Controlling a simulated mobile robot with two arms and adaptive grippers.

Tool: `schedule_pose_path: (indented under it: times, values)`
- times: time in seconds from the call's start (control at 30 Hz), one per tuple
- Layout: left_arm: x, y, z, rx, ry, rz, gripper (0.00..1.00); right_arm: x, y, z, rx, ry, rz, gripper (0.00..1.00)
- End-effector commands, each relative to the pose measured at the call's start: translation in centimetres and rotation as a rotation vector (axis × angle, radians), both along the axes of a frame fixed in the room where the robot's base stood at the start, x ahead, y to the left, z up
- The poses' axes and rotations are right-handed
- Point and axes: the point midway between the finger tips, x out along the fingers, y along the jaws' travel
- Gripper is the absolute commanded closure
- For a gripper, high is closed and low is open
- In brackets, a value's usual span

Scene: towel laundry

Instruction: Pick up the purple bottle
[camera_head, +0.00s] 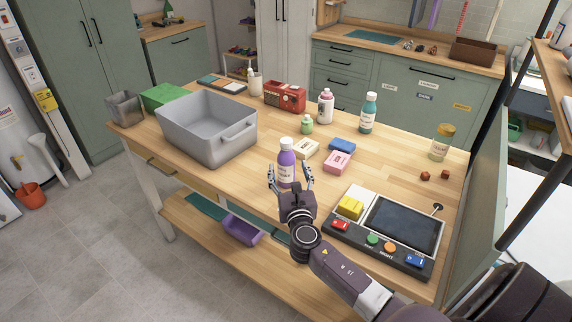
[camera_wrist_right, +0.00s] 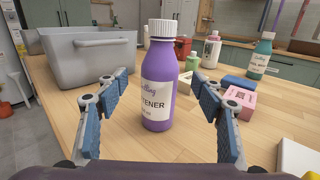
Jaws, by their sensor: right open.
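The purple bottle (camera_head: 286,168) has a white cap and a white label. It stands upright on the wooden table near its front edge. In the right wrist view the bottle (camera_wrist_right: 159,85) stands in the middle, its label partly reading "TENER". My right gripper (camera_head: 290,178) is open, with its fingers on either side of the bottle in the head view. In the wrist view the open fingers (camera_wrist_right: 160,112) show a gap to the bottle on both sides, and the bottle looks a little ahead of them. My left gripper is in neither view.
A grey bin (camera_head: 207,128) stands to the left on the table (camera_head: 255,160). A control panel with a screen (camera_head: 400,223) is at right. A white bottle (camera_head: 326,106) and a teal bottle (camera_head: 368,113) stand farther back.

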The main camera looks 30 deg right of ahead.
Motion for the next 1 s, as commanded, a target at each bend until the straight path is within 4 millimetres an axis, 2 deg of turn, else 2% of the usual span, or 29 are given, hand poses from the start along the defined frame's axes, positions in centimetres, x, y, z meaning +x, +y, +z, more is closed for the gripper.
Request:
schedule_pose_path:
  times: [0.1,0.23,0.4,0.53,0.7,1.0]
  values:
    - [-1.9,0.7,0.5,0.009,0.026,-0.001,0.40,1.2,-0.6,0.5,0.000,-0.001,-0.003,0.39]
    - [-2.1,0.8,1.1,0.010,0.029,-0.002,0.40,2.8,-1.4,0.8,0.001,0.000,-0.003,0.39]
    - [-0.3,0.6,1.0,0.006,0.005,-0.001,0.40,4.3,-2.1,0.5,0.001,0.000,-0.002,0.39]
    - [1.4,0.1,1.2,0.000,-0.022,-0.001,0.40,4.7,-2.2,0.5,0.002,0.000,-0.001,0.39]
    - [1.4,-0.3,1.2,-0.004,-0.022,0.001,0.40,4.7,-2.2,0.5,0.002,0.000,-0.001,0.39]
    - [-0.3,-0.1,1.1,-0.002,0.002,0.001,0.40,4.6,-2.2,0.5,0.001,0.000,-0.001,0.72]
